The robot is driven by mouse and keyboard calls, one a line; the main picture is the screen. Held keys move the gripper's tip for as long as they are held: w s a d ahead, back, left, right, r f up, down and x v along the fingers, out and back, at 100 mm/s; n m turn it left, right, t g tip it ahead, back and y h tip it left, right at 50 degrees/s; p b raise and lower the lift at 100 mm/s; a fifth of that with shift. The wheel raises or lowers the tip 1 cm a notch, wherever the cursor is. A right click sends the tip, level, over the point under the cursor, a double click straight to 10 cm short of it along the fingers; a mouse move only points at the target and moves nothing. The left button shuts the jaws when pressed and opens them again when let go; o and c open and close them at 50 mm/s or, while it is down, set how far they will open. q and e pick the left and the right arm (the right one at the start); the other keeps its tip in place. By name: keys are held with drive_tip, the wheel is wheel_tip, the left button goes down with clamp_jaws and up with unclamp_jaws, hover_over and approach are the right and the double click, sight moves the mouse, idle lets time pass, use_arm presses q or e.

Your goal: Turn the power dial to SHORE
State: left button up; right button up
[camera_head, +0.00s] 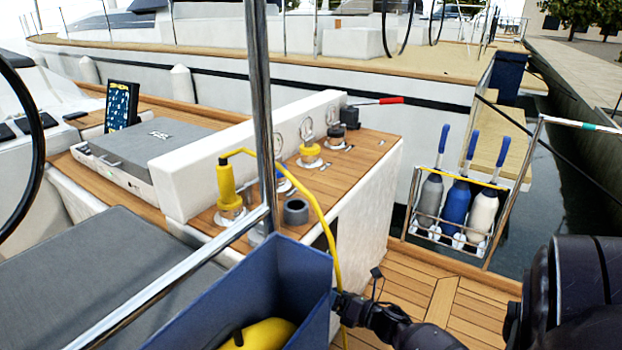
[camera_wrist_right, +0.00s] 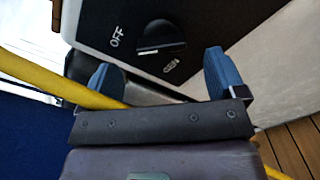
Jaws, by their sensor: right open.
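The power dial (camera_wrist_right: 160,38) is a black round knob on a dark panel (camera_wrist_right: 100,22) in the right wrist view. Which mark the knob points to is unclear. My right gripper (camera_wrist_right: 160,74) has its two blue fingertips wide apart, with nothing between them; the dial lies ahead, beyond the tips. In the head view the right gripper (camera_head: 358,298) is low, in front of the white console's end; the dial itself is hidden there. My left gripper is out of view.
A blue bin (camera_head: 262,298) and steel rail (camera_head: 262,110) stand close by. Bottles (camera_head: 456,202) hang in a rack at right.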

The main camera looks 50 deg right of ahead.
drive_tip(key=shift+w+a+f, duration=0.1)
drive_tip(key=shift+w+a, duration=0.05)
drive_tip(key=shift+w, duration=1.3)
drive_tip(key=shift+w+a, duration=0.1)
drive_tip(key=shift+w, duration=1.3)
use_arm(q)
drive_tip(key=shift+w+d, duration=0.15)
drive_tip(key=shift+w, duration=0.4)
use_arm(e)
drive_tip(key=shift+c, duration=0.7)
drive_tip(key=c, duration=0.8)
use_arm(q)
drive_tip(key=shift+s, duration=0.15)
